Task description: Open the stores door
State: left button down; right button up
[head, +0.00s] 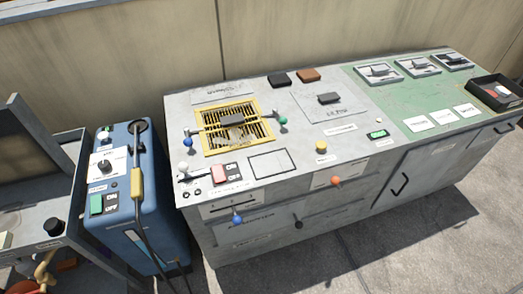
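The grey bench cabinet (290,225) has a front door (418,178) with a black bar handle (400,184), right of the middle. That door looks shut, flush with the front. A second dark handle (504,128) shows high on the front at the far right. I cannot read a label that says which front is the stores door. Neither of my grippers is in view.
Drawer fronts with a blue knob (237,219) and an orange knob (336,181) are left of the door. A yellow-framed grille (209,141) and a black tray (483,94) are on top. A blue machine (150,200) stands left. Floor (430,240) before the door is clear.

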aim_at(421, 168)
jog(key=z, duration=1.35)
jog(key=i+l+u, duration=0.1)
jog(key=u, duration=0.3)
jog(key=i+l+u, duration=0.15)
jog(key=u, duration=0.3)
jog(key=i+l+u, duration=0.1)
jog(key=l+u, duration=0.15)
jog(key=u, duration=0.15)
